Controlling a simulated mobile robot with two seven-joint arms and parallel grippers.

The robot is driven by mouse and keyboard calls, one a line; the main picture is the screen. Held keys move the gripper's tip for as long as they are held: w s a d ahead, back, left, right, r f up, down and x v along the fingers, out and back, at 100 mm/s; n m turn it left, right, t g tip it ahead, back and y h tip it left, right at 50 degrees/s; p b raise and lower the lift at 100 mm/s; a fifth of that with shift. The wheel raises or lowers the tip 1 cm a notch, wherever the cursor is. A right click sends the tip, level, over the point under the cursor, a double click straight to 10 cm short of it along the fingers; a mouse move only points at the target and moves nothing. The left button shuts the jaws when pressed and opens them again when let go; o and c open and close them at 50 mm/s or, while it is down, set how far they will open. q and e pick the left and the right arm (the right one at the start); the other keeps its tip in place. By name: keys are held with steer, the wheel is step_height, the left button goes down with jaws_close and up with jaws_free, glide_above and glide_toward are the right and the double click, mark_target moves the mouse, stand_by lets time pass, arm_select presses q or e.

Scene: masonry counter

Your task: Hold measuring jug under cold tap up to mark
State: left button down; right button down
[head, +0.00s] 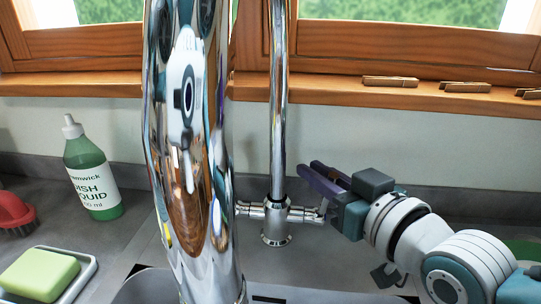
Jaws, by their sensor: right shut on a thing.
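The chrome tap (279,120) stands behind the sink, with a cross-piece and small levers at its base. A large, mirror-bright chrome column (200,240), probably the tap's spout close to the camera, fills the centre-left. My right gripper (312,170) is at the tap's right-hand lever (322,211), its purple fingers closed, apparently on that lever; the exact contact is hard to see. No measuring jug is visible, nor any water. My left gripper is out of view.
The sink (150,287) shows at the bottom edge. A green dish liquid bottle (92,172), a red brush (14,213) and green soap (38,275) in a dish (83,278) stand left. Clothes pegs (390,81) lie on the wooden sill (330,88).

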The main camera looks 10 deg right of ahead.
arm_select(q)
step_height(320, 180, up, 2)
steer(key=shift+p, duration=0.4)
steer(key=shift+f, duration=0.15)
arm_select(e)
steer(key=shift+w+d+f+m+g, duration=0.2)
steer(key=shift+w+m+g, duration=0.2)
steer(key=shift+g, duration=0.2)
steer(key=c, duration=0.9)
jaws_free()
steer(key=shift+o, duration=0.2)
steer(key=shift+r, duration=0.1)
arm_select(q)
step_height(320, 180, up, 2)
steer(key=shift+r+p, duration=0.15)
steer(key=shift+p, duration=0.9)
arm_select(e)
steer(key=v, duration=1.2)
